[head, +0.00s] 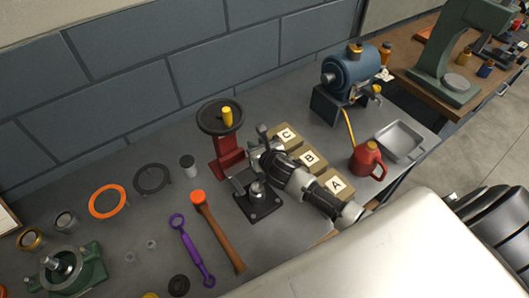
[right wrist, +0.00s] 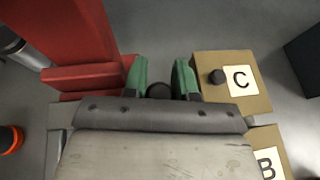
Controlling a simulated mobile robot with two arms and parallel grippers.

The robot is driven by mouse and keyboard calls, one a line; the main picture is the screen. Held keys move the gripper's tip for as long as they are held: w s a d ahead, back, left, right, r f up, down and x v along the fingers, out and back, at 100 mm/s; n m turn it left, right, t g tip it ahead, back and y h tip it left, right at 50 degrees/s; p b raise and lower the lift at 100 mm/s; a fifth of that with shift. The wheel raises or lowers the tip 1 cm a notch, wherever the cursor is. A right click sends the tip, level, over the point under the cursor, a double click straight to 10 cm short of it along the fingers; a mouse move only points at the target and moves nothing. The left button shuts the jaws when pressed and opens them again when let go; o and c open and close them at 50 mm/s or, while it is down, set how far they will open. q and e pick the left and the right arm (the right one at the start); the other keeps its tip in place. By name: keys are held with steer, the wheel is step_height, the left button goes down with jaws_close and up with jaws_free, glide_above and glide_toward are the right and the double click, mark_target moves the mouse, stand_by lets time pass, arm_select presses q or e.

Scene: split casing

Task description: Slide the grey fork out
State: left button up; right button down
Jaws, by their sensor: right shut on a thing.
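My right gripper (head: 262,152) reaches in from the lower right, between the red stand (head: 226,148) and the lettered blocks. In the right wrist view its green fingertips (right wrist: 160,78) close on a dark round knob (right wrist: 159,91). The rest of what they hold is hidden behind the gripper body. I cannot clearly tell the grey fork apart from the grey gripper parts. A dark square base (head: 260,208) with a grey rounded top stands just in front of the gripper. My left gripper is not in view.
Tan blocks C (head: 285,134), B (head: 308,158) and A (head: 333,185) stand close to the right gripper. An orange-headed hammer (head: 220,230) and a purple wrench (head: 190,250) lie to the left. A red can (head: 368,160) stands at right.

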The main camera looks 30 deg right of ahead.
steer(key=shift+w+a, duration=0.15)
steer(key=shift+w, duration=0.9)
steer(key=shift+r, duration=0.1)
steer(key=c, duration=1.1)
jaws_free()
steer(key=shift+c, duration=0.2)
steer(key=shift+o, duration=1.3)
steer(key=shift+w, duration=0.15)
